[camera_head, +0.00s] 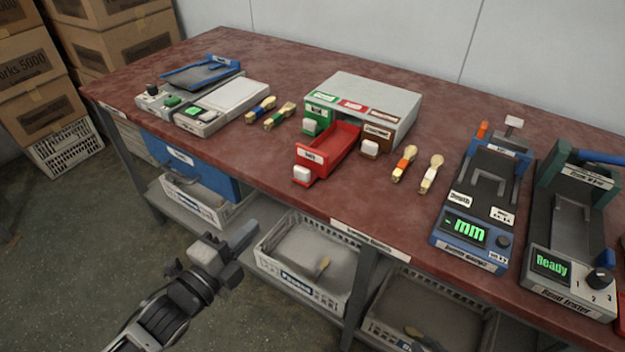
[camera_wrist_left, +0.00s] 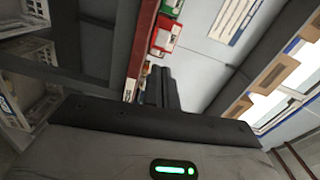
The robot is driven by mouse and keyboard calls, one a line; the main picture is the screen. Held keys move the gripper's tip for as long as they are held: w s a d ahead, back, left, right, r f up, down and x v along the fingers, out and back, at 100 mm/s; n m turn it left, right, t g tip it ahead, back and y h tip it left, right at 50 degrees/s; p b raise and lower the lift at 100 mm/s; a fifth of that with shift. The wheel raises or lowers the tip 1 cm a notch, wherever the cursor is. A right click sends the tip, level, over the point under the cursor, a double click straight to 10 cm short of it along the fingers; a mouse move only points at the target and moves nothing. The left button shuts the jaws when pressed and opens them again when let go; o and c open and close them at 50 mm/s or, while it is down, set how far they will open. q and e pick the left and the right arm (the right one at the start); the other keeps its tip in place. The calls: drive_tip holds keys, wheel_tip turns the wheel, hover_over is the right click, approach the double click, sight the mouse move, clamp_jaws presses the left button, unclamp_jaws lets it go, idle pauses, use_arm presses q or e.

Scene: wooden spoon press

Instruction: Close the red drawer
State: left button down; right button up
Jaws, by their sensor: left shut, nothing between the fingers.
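The red drawer (camera_head: 330,148) is pulled well out of the grey drawer cabinet (camera_head: 380,92) on the table. Its white handle (camera_head: 302,174) faces the table's front edge. The green drawer (camera_head: 318,120) and the brown drawer (camera_head: 375,140) sit on either side of it, inside the cabinet. My left gripper (camera_head: 245,240) is shut and empty, in front of the table and below its top, left of the red drawer and apart from it. The left wrist view shows its closed fingers (camera_wrist_left: 162,88), with the red drawer (camera_wrist_left: 166,36) beyond them. My right gripper is not in view.
White baskets (camera_head: 300,290) sit on the shelf below.

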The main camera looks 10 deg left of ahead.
use_arm(q)
drive_tip(key=m, duration=0.1)
approach(300, 174)
drive_tip(key=x, duration=0.7)
drive_tip(key=shift+s+f, duration=0.1)
use_arm(e)
drive_tip(key=shift+w+r, duration=0.15)
drive_tip(key=shift+r, duration=0.1)
drive_tip(key=shift+d, duration=0.1)
